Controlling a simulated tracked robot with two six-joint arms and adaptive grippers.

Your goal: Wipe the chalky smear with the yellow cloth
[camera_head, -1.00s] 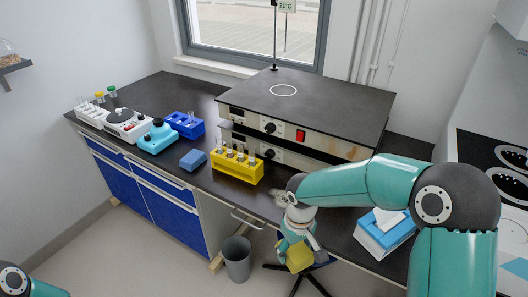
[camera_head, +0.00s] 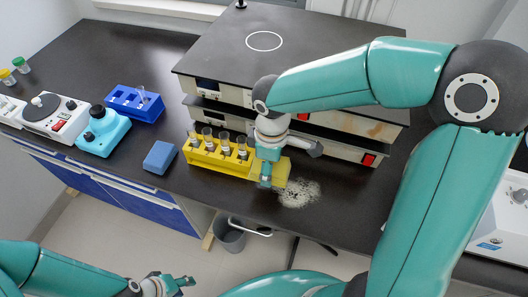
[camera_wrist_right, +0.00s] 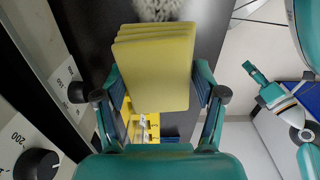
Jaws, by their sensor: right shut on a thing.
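The chalky smear (camera_head: 300,194) is a pale speckled patch on the dark bench, also at the top of the right wrist view (camera_wrist_right: 158,8). My right gripper (camera_head: 266,180) points down just left of the smear, next to the yellow rack. It is shut on the folded yellow cloth (camera_wrist_right: 155,75), which shows partly beside the fingers in the head view (camera_head: 281,175). The cloth is close to the smear's left edge; I cannot tell whether it touches the bench. My left gripper (camera_head: 176,284) is empty and looks open, low in front of the bench.
A yellow tube rack (camera_head: 205,158) stands just left of my right gripper. A blue block (camera_head: 160,157) and a blue rack (camera_head: 134,105) are further left. Stacked hotplates (camera_head: 330,60) stand behind. The bench right of the smear looks clear.

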